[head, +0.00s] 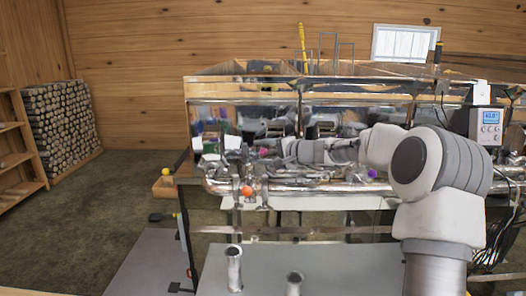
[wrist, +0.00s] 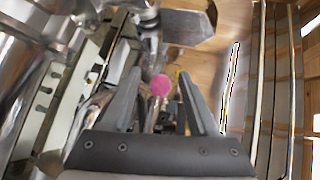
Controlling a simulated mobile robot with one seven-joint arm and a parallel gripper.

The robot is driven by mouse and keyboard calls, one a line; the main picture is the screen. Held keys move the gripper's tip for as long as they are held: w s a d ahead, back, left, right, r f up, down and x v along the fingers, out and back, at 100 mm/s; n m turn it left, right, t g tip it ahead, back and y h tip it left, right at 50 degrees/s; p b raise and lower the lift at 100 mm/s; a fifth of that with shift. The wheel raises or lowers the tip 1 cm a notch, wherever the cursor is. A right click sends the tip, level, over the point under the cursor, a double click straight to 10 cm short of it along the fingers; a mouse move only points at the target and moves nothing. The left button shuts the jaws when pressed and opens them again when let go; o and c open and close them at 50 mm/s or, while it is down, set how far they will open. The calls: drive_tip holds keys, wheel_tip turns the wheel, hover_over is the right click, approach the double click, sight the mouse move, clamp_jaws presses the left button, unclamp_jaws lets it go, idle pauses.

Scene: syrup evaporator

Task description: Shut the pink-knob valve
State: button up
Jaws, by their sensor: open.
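The pink knob (wrist: 160,85) shows in the wrist view as a round ball on a metal stem, between the two fingers of my gripper (wrist: 158,74) in the picture. The fingers are open, with a gap on both sides of the knob; I cannot tell the depth between them. In the head view the pink knob (head: 263,152) is a small spot just left of my gripper (head: 275,151), above the front pipe. The valve body beneath it is mostly hidden among shiny pipes.
An orange knob (head: 246,191) sits on the front pipe and a purple knob (head: 373,173) farther right. The metal evaporator pan (head: 240,88) stands behind the pipes. A grey control box (head: 487,125) is at right. Open floor lies at left.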

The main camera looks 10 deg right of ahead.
drive_tip(key=shift+c, duration=0.3)
clamp_jaws()
idle(1.2)
